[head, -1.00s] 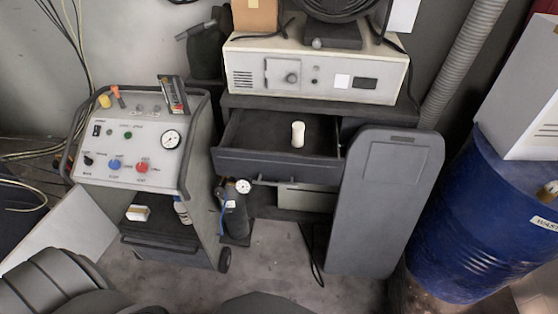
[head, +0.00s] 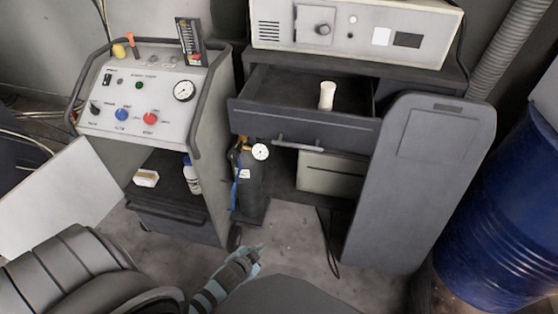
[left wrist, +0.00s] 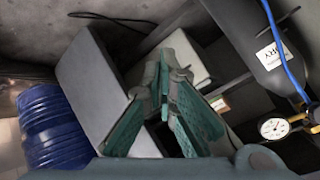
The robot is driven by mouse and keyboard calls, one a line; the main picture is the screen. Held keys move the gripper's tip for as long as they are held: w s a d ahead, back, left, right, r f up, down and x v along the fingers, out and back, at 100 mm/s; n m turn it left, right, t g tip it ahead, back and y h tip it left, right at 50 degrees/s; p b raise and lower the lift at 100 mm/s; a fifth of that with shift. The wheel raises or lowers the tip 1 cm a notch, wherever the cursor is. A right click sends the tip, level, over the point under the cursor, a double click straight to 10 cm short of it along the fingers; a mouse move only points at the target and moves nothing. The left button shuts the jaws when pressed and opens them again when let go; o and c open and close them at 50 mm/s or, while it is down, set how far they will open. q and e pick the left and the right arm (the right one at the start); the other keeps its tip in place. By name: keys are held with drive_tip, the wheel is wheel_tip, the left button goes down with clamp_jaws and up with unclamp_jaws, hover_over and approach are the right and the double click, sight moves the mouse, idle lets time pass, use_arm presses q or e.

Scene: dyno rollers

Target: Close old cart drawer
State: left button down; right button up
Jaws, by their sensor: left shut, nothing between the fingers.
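The dark grey drawer (head: 270,118) of the old cart (head: 425,74) is pulled open in the head view. A white cylinder (head: 327,96) stands upright inside it. A bar handle (head: 298,145) runs along the drawer's front. My left gripper (head: 257,250) is low in the head view, in front of and below the drawer, apart from it. It is shut and empty. In the left wrist view its teal fingers (left wrist: 171,72) point toward the cart's lower part. My right gripper is not in view.
A grey panel (head: 415,190) stands at the drawer's right, with a blue barrel (head: 510,220) beyond it. A gas cylinder with a gauge (head: 250,185) stands below the drawer's left end. A control cart (head: 145,110) is at left. Some floor (head: 285,235) is bare below the drawer.

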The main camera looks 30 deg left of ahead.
sight(279, 125)
use_arm(q)
drive_tip(key=w+r+m+t+y+b, duration=0.1)
drive_tip(key=w+r+m+t+b, duration=0.25)
drive_tip(key=w+r, duration=0.5)
wheel_tip(279, 125, up, 22)
drive_tip(key=a+m+t+y, duration=0.2)
drive_tip(key=m+t+y, duration=0.1)
drive_tip(key=m+t, duration=0.25)
drive_tip(key=shift+g, duration=0.4)
drive_tip(key=b+x, duration=0.1)
drive_tip(key=x, duration=0.8)
drive_tip(key=b+x, duration=0.1)
drive_tip(key=x, duration=0.4)
drive_tip(key=shift+w+f+b, duration=0.2)
drive_tip(key=shift+f+b, duration=0.1)
drive_tip(key=shift+f, duration=0.05)
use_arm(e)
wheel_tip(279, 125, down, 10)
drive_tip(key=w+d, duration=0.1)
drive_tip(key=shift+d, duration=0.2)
use_arm(q)
drive_tip(key=shift+w, duration=0.1)
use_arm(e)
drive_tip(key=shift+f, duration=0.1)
